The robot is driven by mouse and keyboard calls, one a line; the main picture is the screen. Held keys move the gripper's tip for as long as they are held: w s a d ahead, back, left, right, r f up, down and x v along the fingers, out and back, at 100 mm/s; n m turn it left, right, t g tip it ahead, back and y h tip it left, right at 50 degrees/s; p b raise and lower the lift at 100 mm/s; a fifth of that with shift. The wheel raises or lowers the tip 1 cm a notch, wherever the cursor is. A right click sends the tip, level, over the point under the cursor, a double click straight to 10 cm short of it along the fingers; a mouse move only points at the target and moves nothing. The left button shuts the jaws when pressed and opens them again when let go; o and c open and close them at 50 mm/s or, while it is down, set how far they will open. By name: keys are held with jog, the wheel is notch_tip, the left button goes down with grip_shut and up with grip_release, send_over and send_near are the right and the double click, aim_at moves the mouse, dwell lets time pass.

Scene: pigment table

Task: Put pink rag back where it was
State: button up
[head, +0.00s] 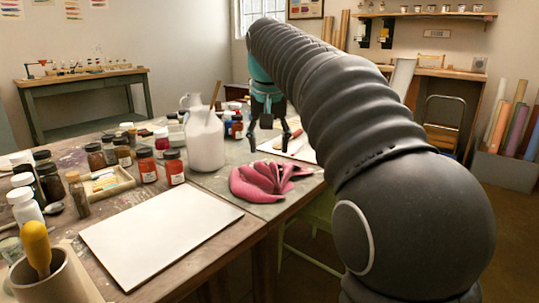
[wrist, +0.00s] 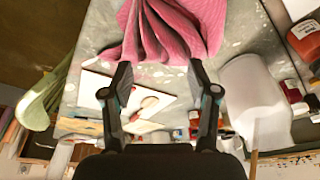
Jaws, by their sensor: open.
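The pink rag (head: 266,181) lies crumpled in folds on the grey-green table section (head: 215,181), near its right edge. In the wrist view the rag (wrist: 172,30) fills the top middle, beyond my fingertips. My gripper (head: 274,140) is open and empty, above the table behind the rag. In the wrist view both fingers (wrist: 160,78) stand apart with nothing between them. The rag is apart from the fingers.
A large white jar (head: 205,140) with a stick stands left of the rag. A blank white board (head: 160,232) lies at the front. Several pigment jars (head: 147,165) crowd the left. A green chair (head: 318,222) stands by the table's right edge.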

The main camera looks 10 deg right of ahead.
jog(key=p+v, duration=0.1)
jog(key=v, duration=0.4)
jog(key=shift+s, duration=0.1)
jog(key=s+f+n+t, duration=0.2)
jog(key=s+f, duration=2.2)
jog(key=s, duration=0.2)
jog(key=shift+s+d+f+n+t+y, duration=0.15)
jog(key=shift+f+n+t+y, duration=0.15)
jog(key=shift+f+n+y, duration=0.1)
jog(key=shift+r, duration=0.1)
jog(key=c, duration=0.3)
jog(key=shift+c, duration=0.3)
